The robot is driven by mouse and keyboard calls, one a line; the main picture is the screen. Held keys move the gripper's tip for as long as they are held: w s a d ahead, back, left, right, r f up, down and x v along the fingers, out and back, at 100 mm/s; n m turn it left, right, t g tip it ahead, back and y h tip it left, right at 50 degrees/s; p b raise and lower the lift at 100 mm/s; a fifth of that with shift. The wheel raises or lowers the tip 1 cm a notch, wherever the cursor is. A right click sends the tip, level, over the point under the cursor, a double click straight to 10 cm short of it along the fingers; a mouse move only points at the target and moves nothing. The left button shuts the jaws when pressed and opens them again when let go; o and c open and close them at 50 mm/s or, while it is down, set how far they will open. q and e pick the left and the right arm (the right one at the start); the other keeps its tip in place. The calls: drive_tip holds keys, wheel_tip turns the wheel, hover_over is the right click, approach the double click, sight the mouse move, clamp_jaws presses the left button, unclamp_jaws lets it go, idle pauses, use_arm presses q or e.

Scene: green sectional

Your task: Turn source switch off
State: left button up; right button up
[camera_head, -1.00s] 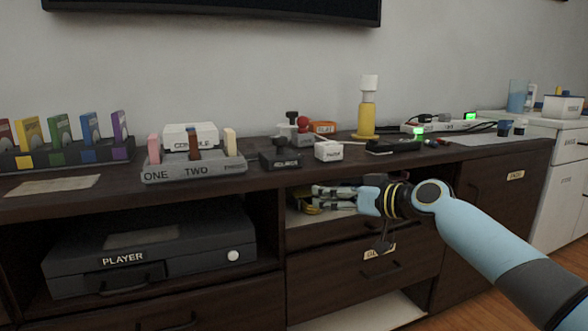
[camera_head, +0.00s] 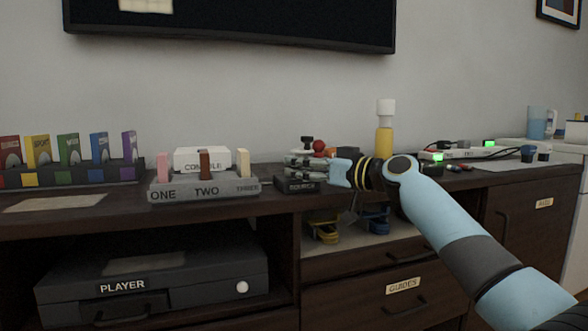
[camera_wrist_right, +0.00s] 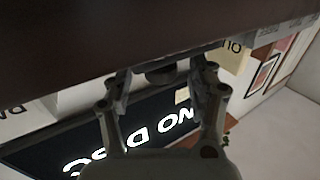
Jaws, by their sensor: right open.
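A small black box (camera_head: 298,186), its lettering hard to read but seemingly SOURCE, sits at the front edge of the dark cabinet top. My right gripper (camera_head: 300,166) is level with the cabinet top, fingers pointing left, overlapping the area just above and around the box in the head view; whether it touches cannot be told. A black knob (camera_head: 307,142) and a red ball (camera_head: 319,146) show behind the fingers. In the right wrist view my right gripper (camera_wrist_right: 165,95) is open, with a dark rounded piece (camera_wrist_right: 160,74) beyond and between the fingers. The left gripper is not in view.
A grey three-slot block (camera_head: 203,190) marked ONE, TWO, THREE stands just left of the box. A yellow bottle (camera_head: 384,140) stands behind my arm. A power strip (camera_head: 470,154) with green lights lies to the right. An open shelf (camera_head: 400,245) is below.

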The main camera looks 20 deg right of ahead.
drive_tip(key=shift+b+x, duration=0.3)
drive_tip(key=shift+x, duration=1.3)
drive_tip(key=shift+c, duration=0.3)
